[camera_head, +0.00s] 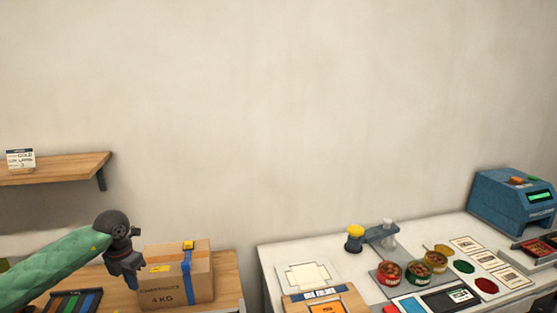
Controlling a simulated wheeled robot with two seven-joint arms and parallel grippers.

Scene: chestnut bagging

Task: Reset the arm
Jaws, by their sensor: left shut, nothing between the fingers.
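My left arm comes in from the lower left in a green sleeve. My left gripper (133,284) points down, just left of the cardboard box, and is shut with nothing in it. It hangs above the wooden surface (229,284), in front of the box's left edge as seen here. I cannot tell whether it touches the box. My right arm and right gripper are out of the picture.
The cardboard box (178,291) with blue tape stands close to my left gripper. A wooden shelf (62,168) is on the wall above. At right, a white table (240,311) holds cans, cards and a blue machine (505,203). The wall area is clear.

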